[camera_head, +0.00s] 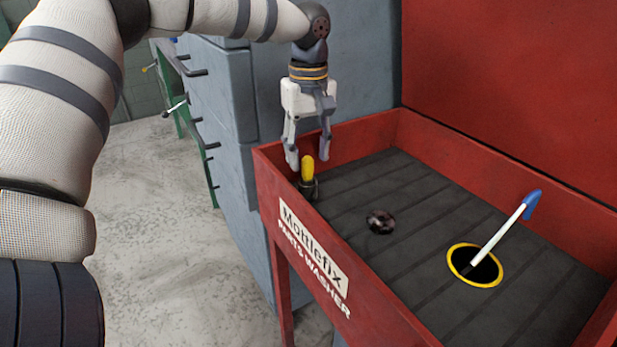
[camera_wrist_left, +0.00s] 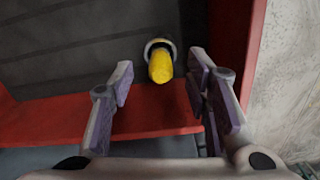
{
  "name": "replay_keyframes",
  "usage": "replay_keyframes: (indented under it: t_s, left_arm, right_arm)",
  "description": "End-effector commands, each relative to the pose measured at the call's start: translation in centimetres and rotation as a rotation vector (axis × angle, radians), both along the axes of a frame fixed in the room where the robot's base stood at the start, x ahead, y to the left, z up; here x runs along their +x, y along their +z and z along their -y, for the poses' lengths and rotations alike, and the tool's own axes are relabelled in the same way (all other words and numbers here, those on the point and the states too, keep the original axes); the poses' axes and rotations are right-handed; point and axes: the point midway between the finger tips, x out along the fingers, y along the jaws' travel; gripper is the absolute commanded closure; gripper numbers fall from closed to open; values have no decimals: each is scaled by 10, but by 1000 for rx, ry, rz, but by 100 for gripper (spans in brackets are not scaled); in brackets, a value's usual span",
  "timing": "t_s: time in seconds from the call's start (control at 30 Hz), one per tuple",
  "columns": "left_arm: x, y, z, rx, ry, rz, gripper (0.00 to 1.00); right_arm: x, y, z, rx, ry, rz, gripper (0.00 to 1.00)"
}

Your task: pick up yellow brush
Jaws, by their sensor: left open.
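The yellow brush (camera_head: 307,168) stands upright in a small dark holder (camera_head: 309,189) at the left corner of the red parts washer. In the left wrist view the yellow brush (camera_wrist_left: 160,66) sits in a round grey holder (camera_wrist_left: 158,45), ahead of the fingertips and between their lines. My left gripper (camera_head: 308,166) is open and points down close to the brush, with the fingers apart; its fingers also show in the left wrist view (camera_wrist_left: 160,82). I cannot tell whether a finger touches the brush. My right gripper is in neither view.
The red parts washer (camera_head: 262,172) has raised walls around a dark ribbed floor (camera_head: 420,220). A dark round drain (camera_head: 380,221) lies in it. A blue-tipped white stick (camera_head: 500,235) leans out of a yellow-rimmed hole (camera_head: 462,277). Grey drawers (camera_head: 215,95) stand behind left.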

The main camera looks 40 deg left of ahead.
Motion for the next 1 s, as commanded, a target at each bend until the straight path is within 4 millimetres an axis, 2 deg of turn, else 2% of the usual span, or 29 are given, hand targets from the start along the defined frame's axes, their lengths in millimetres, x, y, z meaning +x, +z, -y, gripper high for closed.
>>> replay_keyframes:
  t_s: [0.1, 0.17, 0.4, 0.47, 0.6, 0.9, 1.0]
  left_arm:
    - [-1, -21, -3, 0, -1, -1, 56]
    - [0, -28, -3, 1, -1, 0, 56]
    - [0, -32, -3, 0, 0, 1, 56]
    - [0, -32, -3, 0, 0, 1, 68]
    - [0, -32, -3, 0, 0, 1, 99]
    - [0, -31, -3, 0, 0, 1, 100]
    - [1, -20, -3, 0, 0, 5, 100]
  right_arm:
    - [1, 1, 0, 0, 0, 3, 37]
    - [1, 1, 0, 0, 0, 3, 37]
    - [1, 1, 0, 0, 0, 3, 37]
    - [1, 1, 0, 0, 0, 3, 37]
    - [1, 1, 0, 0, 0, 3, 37]
    - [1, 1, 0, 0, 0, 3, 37]
    - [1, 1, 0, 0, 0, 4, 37]
